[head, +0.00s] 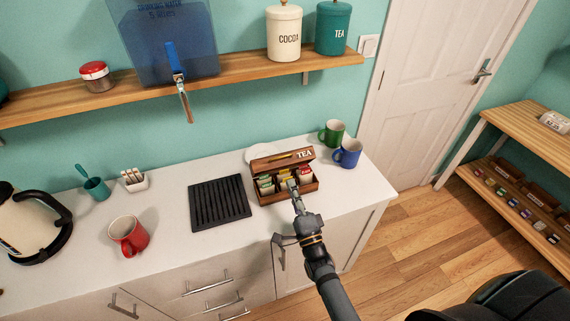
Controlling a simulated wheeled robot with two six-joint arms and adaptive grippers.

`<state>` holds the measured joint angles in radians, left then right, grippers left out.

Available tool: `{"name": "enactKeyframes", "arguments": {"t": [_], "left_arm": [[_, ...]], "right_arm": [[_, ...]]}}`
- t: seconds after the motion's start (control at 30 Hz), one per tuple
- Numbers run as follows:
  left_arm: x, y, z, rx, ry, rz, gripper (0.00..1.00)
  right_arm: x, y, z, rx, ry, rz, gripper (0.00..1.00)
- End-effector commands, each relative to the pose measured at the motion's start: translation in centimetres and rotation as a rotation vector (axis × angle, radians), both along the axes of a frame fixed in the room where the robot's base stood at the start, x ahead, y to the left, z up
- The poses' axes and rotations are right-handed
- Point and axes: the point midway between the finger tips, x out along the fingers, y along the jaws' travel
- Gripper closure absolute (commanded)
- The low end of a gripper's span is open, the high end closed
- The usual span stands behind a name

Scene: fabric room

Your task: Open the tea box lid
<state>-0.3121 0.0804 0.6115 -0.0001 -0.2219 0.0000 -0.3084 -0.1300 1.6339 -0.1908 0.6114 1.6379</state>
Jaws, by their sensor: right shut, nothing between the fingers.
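The wooden tea box (272,197) stands on the white counter. Its lid (270,162), marked TEA, is raised and tilted back, so the box is open. Several colourful tea packets (266,185) show in its compartments. My right gripper (293,187) is at the front of the box, by the packets, with its fingers shut and nothing held. It hides part of the box's front. Whether it touches the box or the packets I cannot tell. My left gripper is not in view.
A black ribbed mat (219,202) lies left of the box. A green mug (332,133) and a blue mug (347,153) stand behind it to the right. A red mug (128,236) and a kettle (30,222) are at the left. A wooden shelf (245,73) hangs above.

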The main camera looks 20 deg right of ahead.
Motion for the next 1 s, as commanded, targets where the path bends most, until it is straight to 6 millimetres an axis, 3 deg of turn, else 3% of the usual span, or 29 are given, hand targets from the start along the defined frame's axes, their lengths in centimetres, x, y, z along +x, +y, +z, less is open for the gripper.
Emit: {"name": "enactKeyframes", "arguments": {"t": [0.1,0.17,0.4,0.83,1.0], "left_arm": [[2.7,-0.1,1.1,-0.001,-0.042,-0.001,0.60],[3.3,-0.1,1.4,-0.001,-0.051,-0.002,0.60],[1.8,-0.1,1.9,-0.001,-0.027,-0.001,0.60],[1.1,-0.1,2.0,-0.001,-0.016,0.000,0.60],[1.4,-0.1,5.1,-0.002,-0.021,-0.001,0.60]], "right_arm": [[2.5,0.1,1.3,-0.001,-0.003,0.000,1.00],[3.5,0.1,1.7,-0.001,-0.002,0.000,1.00],[6.2,0.2,2.4,0.000,0.001,-0.001,1.00],[6.6,0.2,2.5,-0.001,0.003,-0.001,1.00],[7.3,0.2,4.1,-0.003,0.064,-0.001,1.00]]}}
